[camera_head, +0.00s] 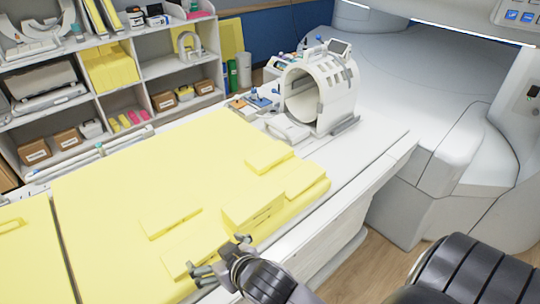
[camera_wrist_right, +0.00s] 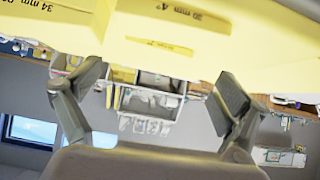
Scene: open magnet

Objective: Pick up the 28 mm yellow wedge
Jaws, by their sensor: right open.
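Several pale yellow wedges lie on the yellow bed pad (camera_head: 110,190) in the head view; their labels are too small to read there. One flat wedge (camera_head: 187,252) lies near the pad's front edge, close to my right gripper (camera_head: 217,257). A taller wedge (camera_head: 252,207) stands just behind and right of the gripper. In the right wrist view, upside down, a wedge (camera_wrist_right: 190,28) bears print like "20 mm" or "28 mm"; I cannot tell which. A "34 mm" label shows at upper left. My right gripper (camera_wrist_right: 157,90) is open, nothing between its fingers. My left gripper is out of view.
More wedges (camera_head: 172,219) (camera_head: 270,158) lie on the pad. A white head coil (camera_head: 322,95) stands at the bed's far end, before the scanner (camera_head: 400,65). Shelves (camera_head: 90,100) line the back left. Open floor (camera_head: 350,275) lies right of the gripper.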

